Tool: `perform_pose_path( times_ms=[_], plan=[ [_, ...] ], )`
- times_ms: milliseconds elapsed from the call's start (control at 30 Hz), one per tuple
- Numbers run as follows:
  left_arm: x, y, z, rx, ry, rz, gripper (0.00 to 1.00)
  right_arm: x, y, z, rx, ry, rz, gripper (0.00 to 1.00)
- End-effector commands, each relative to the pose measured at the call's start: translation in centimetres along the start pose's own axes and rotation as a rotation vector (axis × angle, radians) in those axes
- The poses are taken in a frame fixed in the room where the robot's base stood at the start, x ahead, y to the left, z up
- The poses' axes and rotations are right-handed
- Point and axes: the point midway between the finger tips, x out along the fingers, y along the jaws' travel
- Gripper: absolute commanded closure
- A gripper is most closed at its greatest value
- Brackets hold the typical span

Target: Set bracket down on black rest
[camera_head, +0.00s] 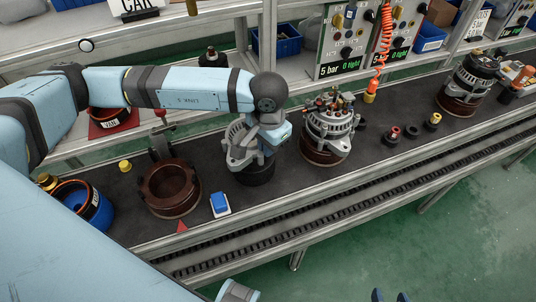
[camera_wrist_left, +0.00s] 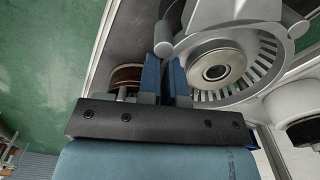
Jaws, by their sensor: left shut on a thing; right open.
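The bracket (camera_head: 238,149) is a silver-grey slotted housing part. My left gripper (camera_head: 266,146) is shut on its edge. In the left wrist view the blue fingers (camera_wrist_left: 171,78) are closed by a lug of the bracket (camera_wrist_left: 235,50), whose slotted ring and round centre show. The black rest (camera_head: 258,174) is a dark round block on the dark mat, directly under the bracket in the head view. The arm hides part of the bracket, and I cannot tell whether it touches the rest. My right gripper (camera_head: 390,298) shows only its fingertips at the bottom edge, apart and empty.
An alternator assembly (camera_head: 327,128) stands close right of the rest. A brown ring fixture (camera_head: 170,190) and a blue-and-white block (camera_head: 220,204) are to the left. Another assembly (camera_head: 465,85) stands far right. A conveyor rail (camera_head: 340,206) runs along the front.

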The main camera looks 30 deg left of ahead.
Motion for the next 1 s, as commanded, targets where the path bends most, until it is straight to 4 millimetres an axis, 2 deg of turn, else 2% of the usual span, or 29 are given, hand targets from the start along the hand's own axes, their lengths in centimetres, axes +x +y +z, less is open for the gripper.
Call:
perform_pose_path(
  times_ms=[167,433,833,933,967,1000],
  plan=[
    [0.8,0.0,0.0,0.0,0.001,-0.001,1.0,-0.1,0.0,-0.2,-0.002,0.003,0.0,0.43],
    [4.2,0.0,0.0,0.0,0.001,0.0,1.0,-0.3,0.0,-0.5,-0.004,0.007,0.0,0.43],
    [5.0,0.0,-0.1,0.0,0.003,-0.001,1.0,0.1,0.1,0.1,-0.002,0.006,0.0,0.43],
    [4.9,0.0,0.0,0.0,0.0,-0.001,0.74,0.0,0.1,-0.1,-0.002,0.004,0.0,0.43],
    [4.9,0.0,0.0,0.0,0.0,-0.001,0.69,0.0,0.1,-0.1,-0.002,0.004,0.0,0.43],
    [4.9,0.0,0.0,0.0,0.0,-0.001,0.69,0.0,0.1,-0.2,-0.002,0.005,0.0,0.43]
  ],
)
